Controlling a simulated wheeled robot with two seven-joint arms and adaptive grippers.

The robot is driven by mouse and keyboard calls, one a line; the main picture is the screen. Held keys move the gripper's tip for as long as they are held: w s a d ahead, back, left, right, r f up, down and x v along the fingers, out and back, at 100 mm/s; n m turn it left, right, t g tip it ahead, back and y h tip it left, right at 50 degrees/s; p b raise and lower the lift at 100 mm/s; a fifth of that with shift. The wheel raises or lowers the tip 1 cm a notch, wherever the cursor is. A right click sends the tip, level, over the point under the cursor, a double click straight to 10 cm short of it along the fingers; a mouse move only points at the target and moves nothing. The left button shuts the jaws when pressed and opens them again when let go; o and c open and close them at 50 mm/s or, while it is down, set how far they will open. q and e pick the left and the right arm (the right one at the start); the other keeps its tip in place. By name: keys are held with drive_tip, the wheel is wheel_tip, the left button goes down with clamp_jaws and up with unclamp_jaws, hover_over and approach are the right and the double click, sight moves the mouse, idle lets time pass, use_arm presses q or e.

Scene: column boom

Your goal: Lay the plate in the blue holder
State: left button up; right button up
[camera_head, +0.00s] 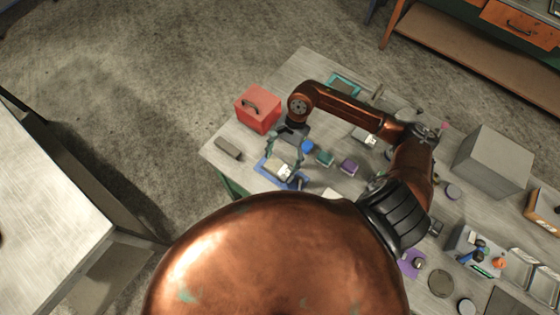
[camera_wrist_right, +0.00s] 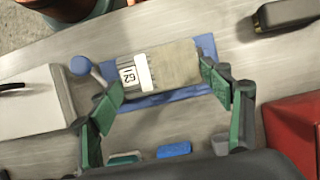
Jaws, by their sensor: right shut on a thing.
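The plate is a flat grey rectangle with a white label marked 62 (camera_wrist_right: 175,64). In the wrist view it lies over the blue holder (camera_wrist_right: 207,47), whose blue rim shows around it. My right gripper (camera_wrist_right: 163,90) has its green fingers at the plate's two ends and is shut on it. I cannot tell whether the plate's underside touches the holder. In the head view my right gripper (camera_head: 284,160) reaches down over the blue holder (camera_head: 264,171) near the table's left corner. My left gripper is in neither view.
A red box (camera_head: 258,108) stands close behind the gripper. Blue (camera_head: 307,146), teal (camera_head: 325,158) and purple (camera_head: 349,166) blocks lie to the right. A large grey box (camera_head: 492,160) stands farther right.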

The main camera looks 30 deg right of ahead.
sight(280, 163)
drive_tip(key=shift+w+f, duration=0.85)
drive_tip(key=shift+f, duration=0.15)
wheel_tip(280, 163, down, 3)
drive_tip(key=shift+d+r+p, duration=0.1)
drive_tip(key=shift+r+p, duration=0.05)
drive_tip(key=shift+p, duration=0.4)
drive_tip(key=shift+f, duration=0.2)
drive_tip(key=o, duration=1.8)
